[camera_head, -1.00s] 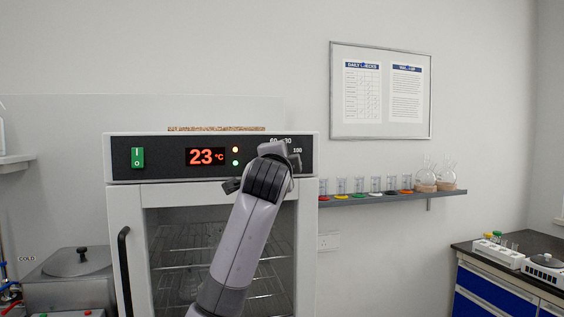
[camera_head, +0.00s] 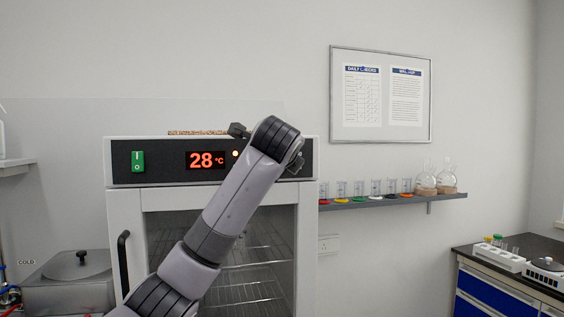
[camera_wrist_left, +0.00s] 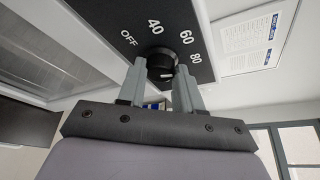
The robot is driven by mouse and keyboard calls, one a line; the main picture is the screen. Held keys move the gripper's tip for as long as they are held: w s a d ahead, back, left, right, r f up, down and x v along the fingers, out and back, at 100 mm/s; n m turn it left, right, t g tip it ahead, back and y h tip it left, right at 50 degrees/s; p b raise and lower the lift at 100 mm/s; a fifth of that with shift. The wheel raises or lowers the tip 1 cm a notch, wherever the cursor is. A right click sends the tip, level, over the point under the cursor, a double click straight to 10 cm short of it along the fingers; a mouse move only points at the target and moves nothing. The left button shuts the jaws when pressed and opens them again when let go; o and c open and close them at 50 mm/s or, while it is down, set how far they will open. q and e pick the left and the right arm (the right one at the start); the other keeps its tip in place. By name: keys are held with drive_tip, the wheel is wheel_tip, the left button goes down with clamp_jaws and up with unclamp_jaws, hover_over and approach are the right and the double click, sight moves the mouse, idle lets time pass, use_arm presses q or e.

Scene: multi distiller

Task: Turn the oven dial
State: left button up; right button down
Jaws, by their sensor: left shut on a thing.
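The white oven (camera_head: 125,205) stands in the head view with a black control panel (camera_head: 165,172) across its top. Its red display (camera_head: 206,160) reads 28 °C. The black oven dial (camera_wrist_left: 160,66) shows in the left wrist view, with the marks OFF, 40, 60 and 80 around it. My left gripper (camera_wrist_left: 158,82) has its two grey fingers on either side of the dial, shut on it. In the head view my left arm hides the dial and its scale. My right gripper is not in view.
A green switch (camera_head: 138,161) sits at the panel's left. The oven door has a black handle (camera_head: 124,270) and wire racks inside. A wall shelf (camera_head: 375,200) with glassware is right of the oven. A steel bath (camera_head: 75,285) is at the left.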

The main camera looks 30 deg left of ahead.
use_arm(q)
drive_tip(key=shift+m, duration=0.5)
drive_tip(key=o, duration=1)
drive_tip(key=shift+o, duration=0.2)
drive_tip(key=b+v, duration=0.2)
drive_tip(key=v, duration=0.5)
drive_tip(key=shift+d, duration=0.15)
